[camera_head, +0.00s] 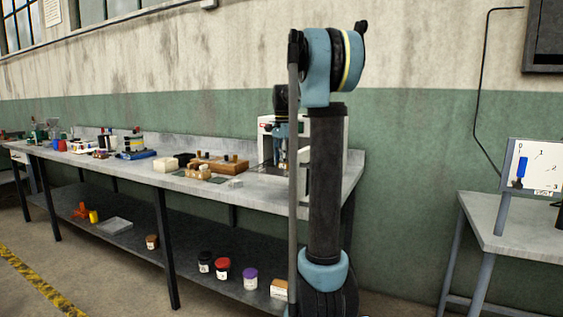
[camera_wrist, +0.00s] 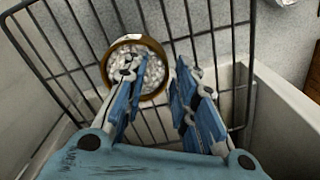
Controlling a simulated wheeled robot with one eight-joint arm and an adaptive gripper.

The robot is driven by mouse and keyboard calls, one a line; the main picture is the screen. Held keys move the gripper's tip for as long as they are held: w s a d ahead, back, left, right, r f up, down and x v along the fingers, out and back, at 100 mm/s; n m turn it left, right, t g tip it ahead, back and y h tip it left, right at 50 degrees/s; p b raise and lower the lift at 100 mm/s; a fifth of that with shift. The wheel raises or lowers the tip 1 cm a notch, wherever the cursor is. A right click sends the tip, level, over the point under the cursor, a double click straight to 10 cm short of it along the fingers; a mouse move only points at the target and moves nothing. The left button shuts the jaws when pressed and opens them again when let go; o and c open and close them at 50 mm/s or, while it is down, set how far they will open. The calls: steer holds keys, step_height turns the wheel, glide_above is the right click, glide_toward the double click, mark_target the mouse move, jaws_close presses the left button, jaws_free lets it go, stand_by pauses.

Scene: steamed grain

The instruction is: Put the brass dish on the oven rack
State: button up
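The brass dish (camera_wrist: 107,66) has a round brass rim and is full of pale grain. In the wrist view it lies at upper left, over the dark wires of the oven rack (camera_wrist: 215,50), and hides the wires behind it. It looks to be resting on them. My gripper (camera_wrist: 162,62) has its blue fingers apart. The left finger overlaps the dish, and the right finger is just past its right rim. Touch cannot be told. In the head view my gripper (camera_head: 283,160) is at the white oven (camera_head: 266,126), partly hidden by my arm; the dish cannot be made out there.
The oven's pale wall (camera_wrist: 285,105) is close at right in the wrist view. On the bench (camera_head: 130,168), a wooden block (camera_head: 228,165) and small jars stand left of the oven. Several lidded jars are on the lower shelf (camera_head: 190,270). A side table (camera_head: 520,240) stands at right.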

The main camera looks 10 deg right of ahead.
stand_by(0.3)
step_height(320, 180, up, 12)
stand_by(0.6)
steer(key=shift+r, duration=0.1)
